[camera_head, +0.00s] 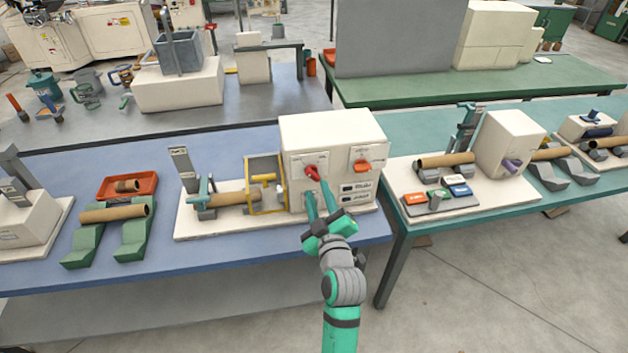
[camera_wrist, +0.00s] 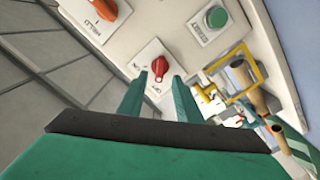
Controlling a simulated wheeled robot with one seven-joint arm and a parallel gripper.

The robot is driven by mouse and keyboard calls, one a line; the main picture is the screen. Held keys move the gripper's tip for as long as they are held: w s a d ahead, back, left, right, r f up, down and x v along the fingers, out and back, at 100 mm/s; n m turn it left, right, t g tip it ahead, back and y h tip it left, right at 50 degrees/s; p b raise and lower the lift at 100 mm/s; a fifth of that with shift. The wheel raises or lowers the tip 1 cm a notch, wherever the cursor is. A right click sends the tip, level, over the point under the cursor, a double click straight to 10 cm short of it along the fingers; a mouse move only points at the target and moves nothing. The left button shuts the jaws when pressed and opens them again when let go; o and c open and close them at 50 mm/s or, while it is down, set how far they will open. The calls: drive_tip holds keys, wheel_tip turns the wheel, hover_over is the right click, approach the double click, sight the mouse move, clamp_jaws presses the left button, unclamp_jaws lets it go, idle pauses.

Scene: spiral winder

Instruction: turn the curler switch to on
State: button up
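A cream control box (camera_head: 333,138) stands on the blue bench. Its front has a red rotary knob (camera_head: 312,172), which also shows in the wrist view (camera_wrist: 160,67) on a white plate with small on/off lettering. I cannot tell for sure which mark the knob points to. My gripper (camera_head: 317,191) is in front of the box with its two green fingers apart. In the wrist view the fingers (camera_wrist: 158,82) lie either side of the line to the red knob, which shows just past the tips. Contact cannot be made out.
An orange knob (camera_head: 362,166) is right of the red one, and a green button (camera_wrist: 215,17) is close by on the same panel. A yellow frame (camera_head: 265,186) and a cardboard tube (camera_head: 232,198) stand left of the box. The space in front of the bench is clear.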

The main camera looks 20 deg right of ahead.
sight(313, 178)
drive_tip(key=w, duration=0.2)
drive_tip(key=w+d, duration=0.1)
drive_tip(key=w, duration=0.2)
drive_tip(key=shift+w, duration=0.35)
clamp_jaws()
